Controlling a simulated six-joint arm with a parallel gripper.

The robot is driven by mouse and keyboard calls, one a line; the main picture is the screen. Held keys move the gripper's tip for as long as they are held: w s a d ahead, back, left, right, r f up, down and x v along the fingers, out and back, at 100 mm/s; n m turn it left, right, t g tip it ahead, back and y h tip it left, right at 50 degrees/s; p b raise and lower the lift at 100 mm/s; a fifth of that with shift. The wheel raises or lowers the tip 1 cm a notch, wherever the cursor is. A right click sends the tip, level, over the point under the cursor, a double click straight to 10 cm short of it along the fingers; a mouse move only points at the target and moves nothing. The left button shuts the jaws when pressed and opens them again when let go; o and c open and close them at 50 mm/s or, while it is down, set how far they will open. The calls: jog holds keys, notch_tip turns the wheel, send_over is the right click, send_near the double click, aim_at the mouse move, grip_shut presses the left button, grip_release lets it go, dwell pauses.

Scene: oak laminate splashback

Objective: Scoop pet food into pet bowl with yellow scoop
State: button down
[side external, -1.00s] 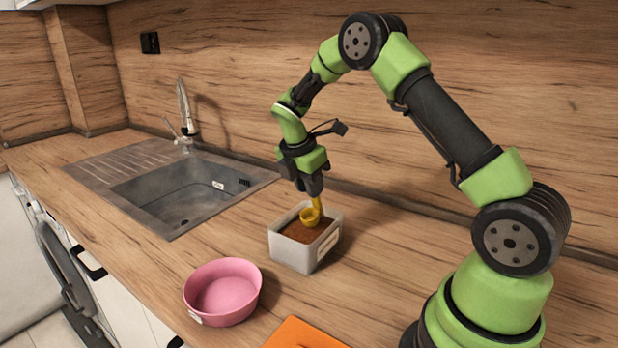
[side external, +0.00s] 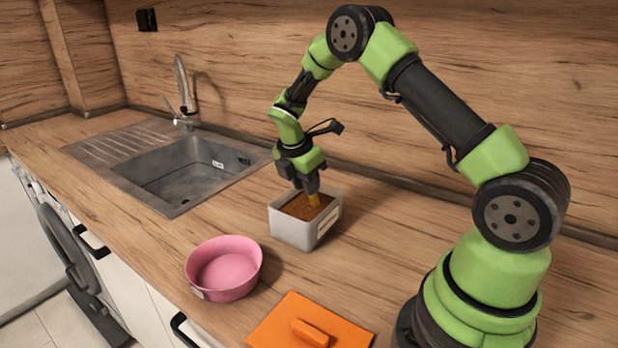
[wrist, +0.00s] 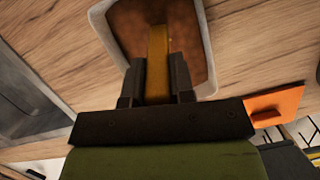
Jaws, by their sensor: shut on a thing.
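My gripper (side external: 306,184) is low over the grey-white container (side external: 290,232) and shut on the handle of the yellow scoop (side external: 313,200). The handle also shows between the fingers in the wrist view (wrist: 157,62). The scoop's bowl end is hidden, seemingly down in the brown pet food (side external: 300,208) that covers the inside of the container. The pink pet bowl (side external: 224,270) stands on the counter to the left of the container and nearer the front edge. Its visible inside looks empty.
An orange board with a raised handle (side external: 275,326) lies at the front, right of the bowl. A sink (side external: 180,180) with a tap is set in the counter at left. The wooden splashback (side external: 240,60) rises behind. Counter between container and bowl is clear.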

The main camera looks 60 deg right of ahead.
jog(key=y, duration=0.3)
jog(key=shift+r+t, duration=0.3)
jog(key=shift+t, duration=0.1)
jog(key=shift+r, duration=0.15)
jog(key=shift+s+d+r, duration=0.1)
jog(key=shift+d+r, duration=0.1)
jog(key=shift+r, duration=1.1)
jog(key=shift+d+r, duration=0.25)
jog(key=shift+r, duration=1)
jog(key=shift+s+d+r, duration=0.1)
jog(key=shift+d+r, duration=0.1)
jog(key=shift+r, duration=1.1)
jog(key=shift+d+f, duration=0.1)
